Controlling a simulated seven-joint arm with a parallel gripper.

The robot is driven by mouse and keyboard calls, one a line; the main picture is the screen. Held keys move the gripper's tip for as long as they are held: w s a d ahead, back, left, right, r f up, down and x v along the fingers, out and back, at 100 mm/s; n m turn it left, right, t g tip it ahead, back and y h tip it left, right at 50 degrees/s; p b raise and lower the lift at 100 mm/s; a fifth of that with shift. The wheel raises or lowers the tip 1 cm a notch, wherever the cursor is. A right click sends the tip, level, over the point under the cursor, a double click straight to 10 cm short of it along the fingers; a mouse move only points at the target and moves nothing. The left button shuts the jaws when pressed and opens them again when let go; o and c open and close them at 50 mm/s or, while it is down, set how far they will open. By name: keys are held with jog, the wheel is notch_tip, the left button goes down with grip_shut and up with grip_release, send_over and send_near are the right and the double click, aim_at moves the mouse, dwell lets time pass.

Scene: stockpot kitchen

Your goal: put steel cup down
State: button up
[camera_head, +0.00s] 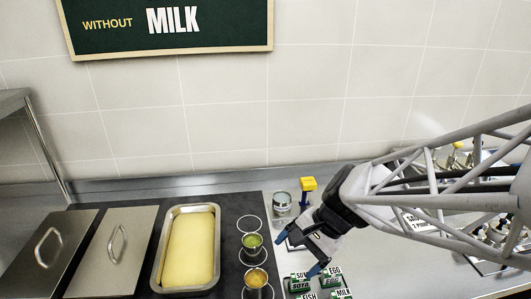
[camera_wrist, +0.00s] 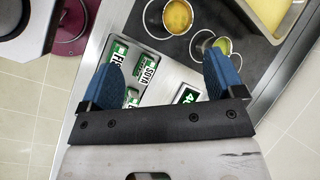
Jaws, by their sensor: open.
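Two small steel cups stand upright on white rings on the dark mat (camera_head: 230,212). One cup with green contents (camera_head: 253,252) also shows in the wrist view (camera_wrist: 206,46). The other, with yellow contents (camera_head: 256,289), stands nearer the front edge and shows in the wrist view (camera_wrist: 178,17). A further white ring (camera_head: 250,223) behind them is empty. My gripper (camera_head: 300,254) is open, to the right of the cups and over the label tiles. In the wrist view nothing is held between its blue fingertips (camera_wrist: 162,62).
A steel tray (camera_head: 160,280) with a yellow block and steel lids (camera_head: 117,250) lie left of the cups. Green label tiles (camera_head: 300,284) lie below my gripper. A steel jar (camera_head: 281,203) and a yellow-topped post (camera_head: 308,184) stand behind it.

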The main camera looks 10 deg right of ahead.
jog(key=s+d+r+n+t+h, duration=0.2)
jog(key=s+d+r+n+h, duration=0.3)
jog(key=s+r+n+h, duration=0.1)
jog(key=shift+s+r+n+h, duration=0.4)
jog(key=shift+s+r+n, duration=0.25)
jog(key=shift+r+n, duration=0.75)
jog(key=shift+d+f, duration=0.1)
jog(key=shift+f, duration=0.05)
